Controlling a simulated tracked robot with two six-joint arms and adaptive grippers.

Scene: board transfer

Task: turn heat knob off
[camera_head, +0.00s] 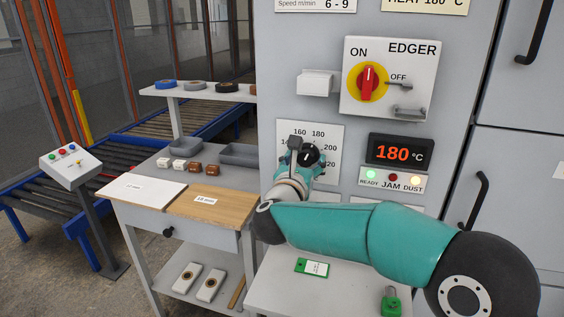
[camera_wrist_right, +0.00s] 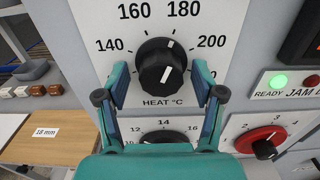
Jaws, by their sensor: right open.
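The black heat knob (camera_wrist_right: 160,65) sits on a white dial plate (camera_wrist_right: 110,22) marked "HEAT °C". Its white mark points up, slightly right, towards 180. My right gripper (camera_wrist_right: 160,84) is open, with one finger on each side of the knob and a visible gap on both sides. In the head view the right gripper (camera_head: 302,158) is at the dial, partly covering the plate and the knob (camera_head: 311,154). The display (camera_head: 394,151) reads 180 °C. My left gripper is not in view.
Below the heat dial are a second black knob (camera_wrist_right: 163,138) and a red knob (camera_wrist_right: 262,142). The red EDGER switch (camera_head: 369,83) and a white box (camera_head: 318,83) stick out above. The green READY lamp (camera_head: 371,175) is lit. A side table (camera_head: 145,190) stands left.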

